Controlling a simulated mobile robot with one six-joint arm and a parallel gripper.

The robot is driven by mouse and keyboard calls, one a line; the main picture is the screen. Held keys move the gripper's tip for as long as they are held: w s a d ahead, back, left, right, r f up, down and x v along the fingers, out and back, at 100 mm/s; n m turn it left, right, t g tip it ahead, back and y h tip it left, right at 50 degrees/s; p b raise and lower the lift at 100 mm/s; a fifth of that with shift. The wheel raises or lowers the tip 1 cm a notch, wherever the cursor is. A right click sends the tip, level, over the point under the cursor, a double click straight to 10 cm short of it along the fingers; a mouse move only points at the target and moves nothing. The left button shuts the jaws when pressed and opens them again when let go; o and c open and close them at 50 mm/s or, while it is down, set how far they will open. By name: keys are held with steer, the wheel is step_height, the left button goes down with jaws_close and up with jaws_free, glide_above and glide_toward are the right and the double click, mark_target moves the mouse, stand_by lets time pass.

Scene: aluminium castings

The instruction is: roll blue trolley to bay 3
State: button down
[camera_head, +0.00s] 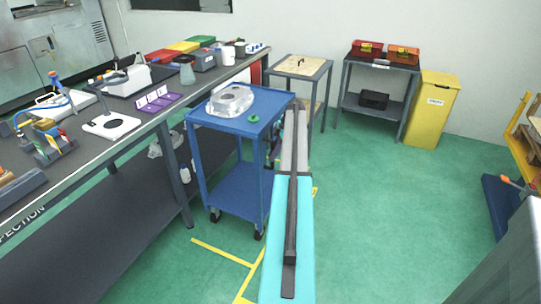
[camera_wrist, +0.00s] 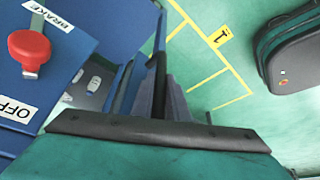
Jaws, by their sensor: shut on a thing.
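The blue trolley (camera_head: 236,122) stands upright beside the long workbench, with a top tray, a lower shelf and castors. In the wrist view my gripper (camera_wrist: 160,88) is shut on the trolley's handle (camera_wrist: 156,62), partly hidden by the fingers. A red brake knob (camera_wrist: 30,47) is on the blue panel, with BRAKE and OFF labels beside it. Bay 3 is not identifiable.
Yellow floor lines (camera_head: 222,250) lie in front of the trolley; a bay marker 1 (camera_wrist: 222,35) shows in the wrist view. The workbench (camera_head: 120,145) is close on the left. A small wooden-topped table (camera_head: 302,66) stands behind. Green floor at right is open, before a yellow bin (camera_head: 432,112).

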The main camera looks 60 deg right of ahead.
steer(key=c, duration=1.7)
jaws_free()
steer(key=shift+c, duration=0.2)
steer(key=shift+a, duration=0.1)
steer(key=shift+r, duration=0.15)
steer(key=p+v, duration=0.1)
steer(key=v, duration=1.1)
steer(key=shift+p, duration=0.35)
steer(key=r+p, duration=0.1)
steer(key=p, duration=0.3)
steer(key=shift+r, duration=0.2)
steer(key=shift+s+d+p, duration=0.15)
steer(key=shift+d+p, duration=0.05)
steer(key=shift+p, duration=0.3)
